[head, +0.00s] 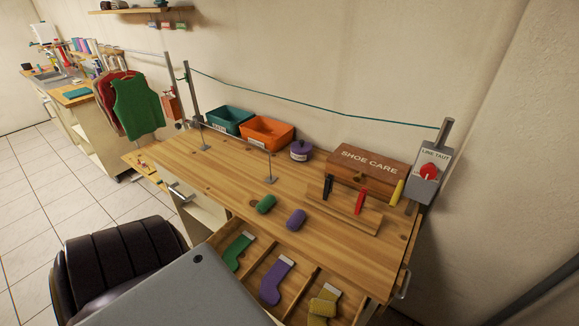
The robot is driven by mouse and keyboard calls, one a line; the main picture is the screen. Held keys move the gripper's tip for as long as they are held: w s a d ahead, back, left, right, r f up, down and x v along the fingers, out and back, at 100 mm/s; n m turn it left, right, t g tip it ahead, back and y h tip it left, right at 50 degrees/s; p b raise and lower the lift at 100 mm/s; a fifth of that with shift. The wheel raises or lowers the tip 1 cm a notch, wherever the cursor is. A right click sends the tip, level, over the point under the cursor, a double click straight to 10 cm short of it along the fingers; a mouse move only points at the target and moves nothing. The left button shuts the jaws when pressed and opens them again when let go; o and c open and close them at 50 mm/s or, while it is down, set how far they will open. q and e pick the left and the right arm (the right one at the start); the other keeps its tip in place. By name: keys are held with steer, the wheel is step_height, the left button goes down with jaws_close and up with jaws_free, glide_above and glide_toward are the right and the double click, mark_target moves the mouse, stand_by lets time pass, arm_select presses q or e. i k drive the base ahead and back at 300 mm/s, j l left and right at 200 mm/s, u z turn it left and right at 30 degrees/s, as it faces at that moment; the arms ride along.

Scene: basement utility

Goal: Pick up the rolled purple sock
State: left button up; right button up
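The rolled purple sock (296,219) lies on the wooden bench top (230,185), near its front edge. A rolled green sock (266,203) lies just left of it, with a small gap between them. Below the front edge, an open compartmented drawer (257,277) holds a flat green sock (238,250), a flat purple sock (276,280) and a yellow sock (331,292) with a yellow roll (322,308) on it. Neither of my grippers shows in the head view.
A teal bin (230,120), an orange bin (266,131) and a purple lidded pot (300,150) stand at the back. A shoe care box (369,163) and a wooden rack (340,208) with clips stand at right. A cord (310,102) runs above the bench.

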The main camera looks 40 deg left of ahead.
mark_target(295, 220)
steer(key=u, duration=1.35)
steer(key=j+z, duration=0.75)
steer(key=k+j+z, duration=0.15)
steer(key=j+z, duration=0.25)
steer(key=k+j+z, duration=0.2)
steer(key=j+z, duration=0.15)
steer(key=j, duration=0.15)
steer(key=k+j+z, duration=0.2)
steer(key=j+z, duration=0.2)
steer(key=k+j+z, duration=0.2)
steer(key=z, duration=0.15)
steer(key=k+j+z, duration=0.2)
steer(key=z, duration=0.2)
steer(key=k, duration=0.1)
